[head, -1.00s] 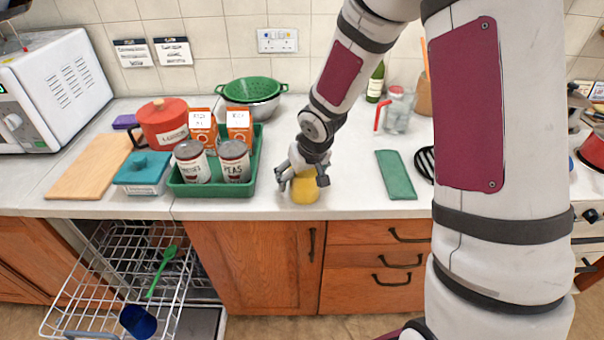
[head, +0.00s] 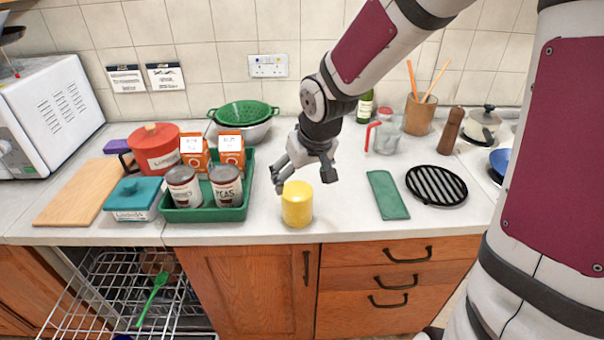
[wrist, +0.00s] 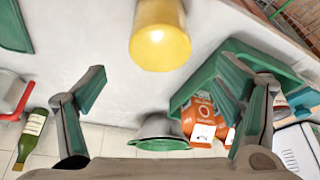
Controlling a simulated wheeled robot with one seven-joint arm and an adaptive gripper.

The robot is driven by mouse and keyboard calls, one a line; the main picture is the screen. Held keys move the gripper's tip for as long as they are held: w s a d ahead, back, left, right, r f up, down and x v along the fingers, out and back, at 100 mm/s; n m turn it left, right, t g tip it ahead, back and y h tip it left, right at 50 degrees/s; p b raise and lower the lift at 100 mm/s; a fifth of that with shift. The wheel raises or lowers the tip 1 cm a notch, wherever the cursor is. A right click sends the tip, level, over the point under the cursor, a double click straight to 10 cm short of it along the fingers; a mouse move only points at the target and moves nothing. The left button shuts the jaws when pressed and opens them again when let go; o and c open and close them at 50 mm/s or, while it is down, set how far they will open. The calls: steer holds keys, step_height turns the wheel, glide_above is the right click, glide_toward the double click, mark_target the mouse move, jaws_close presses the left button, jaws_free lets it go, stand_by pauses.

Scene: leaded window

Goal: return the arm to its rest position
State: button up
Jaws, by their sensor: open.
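My gripper (head: 305,179) is open and empty in the head view, just above and behind a yellow cylinder (head: 297,206). The cylinder stands upright on the worktop (head: 340,215) near its front edge. In the wrist view my gripper's two fingers (wrist: 160,105) are spread wide, and the yellow cylinder (wrist: 160,42) shows beyond them, apart from both. My arm reaches down to the gripper from the upper right.
A green tray (head: 205,214) with tins and orange cartons stands left of the cylinder. A green cloth (head: 388,195) and black trivet (head: 437,185) lie to the right. Behind are a colander (head: 244,112) and bottle (head: 365,106). An open dishwasher rack (head: 110,290) is below left.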

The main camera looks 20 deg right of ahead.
steer(key=shift+s+r, duration=0.2)
steer(key=shift+r, duration=0.15)
steer(key=s+r, duration=0.6)
steer(key=s, duration=0.5)
steer(key=s+r+m, duration=0.1)
steer(key=s+r, duration=0.6)
steer(key=s, duration=0.5)
steer(key=shift+s+r, duration=0.25)
steer(key=shift+r, duration=0.05)
